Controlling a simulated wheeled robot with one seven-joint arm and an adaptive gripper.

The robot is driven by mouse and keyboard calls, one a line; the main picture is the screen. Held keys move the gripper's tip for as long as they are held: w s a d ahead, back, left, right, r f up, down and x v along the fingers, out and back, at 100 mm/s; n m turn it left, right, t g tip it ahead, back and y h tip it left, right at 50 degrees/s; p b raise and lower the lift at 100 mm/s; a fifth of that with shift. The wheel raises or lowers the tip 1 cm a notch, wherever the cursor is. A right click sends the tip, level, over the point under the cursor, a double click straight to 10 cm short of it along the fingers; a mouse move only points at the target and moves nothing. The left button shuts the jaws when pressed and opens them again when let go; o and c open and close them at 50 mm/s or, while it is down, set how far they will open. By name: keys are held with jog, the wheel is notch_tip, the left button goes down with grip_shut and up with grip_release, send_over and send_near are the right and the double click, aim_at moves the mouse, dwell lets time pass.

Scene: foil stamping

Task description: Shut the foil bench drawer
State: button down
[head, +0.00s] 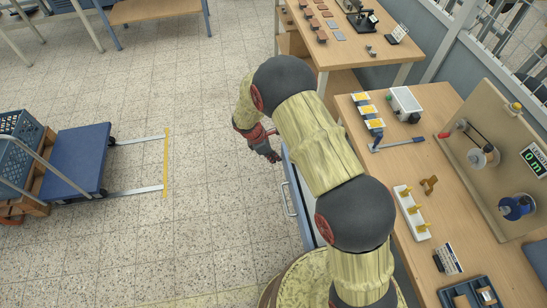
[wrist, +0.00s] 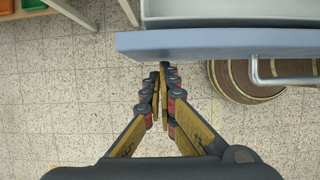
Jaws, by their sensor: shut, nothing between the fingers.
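The foil bench drawer is pulled out from the left side of the foil bench (head: 425,160). Its blue front (head: 297,205) and bar handle (head: 288,198) show left of my arm, which hides much of the drawer. In the wrist view the drawer front (wrist: 220,42) spans the upper right, with the grey open drawer inside (wrist: 230,10) behind it and the handle (wrist: 285,78) at right. My gripper (wrist: 162,68) is shut and empty, its tips just in front of the drawer front's left part. I cannot tell whether they touch. The gripper also shows in the head view (head: 275,157).
The bench top holds a stamping lever (head: 398,144), a white pegged block (head: 412,212) and a reel board (head: 500,150). Another bench (head: 350,50) stands behind. A blue cart (head: 75,158) stands at far left. The tiled floor between is clear.

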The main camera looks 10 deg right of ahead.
jog(key=d+p, duration=0.1)
jog(key=d, duration=0.8)
jog(key=d+p, duration=0.1)
jog(key=d, duration=0.9)
jog(key=s+d, duration=0.1)
jog(key=d, duration=0.9)
jog(key=shift+p, duration=0.4)
jog(key=shift+a, duration=0.1)
jog(key=shift+a, duration=0.3)
jog(key=a, duration=0.3)
jog(key=shift+w, duration=0.1)
jog(key=p+v, duration=0.1)
jog(key=v, duration=0.9)
jog(key=shift+a, duration=0.15)
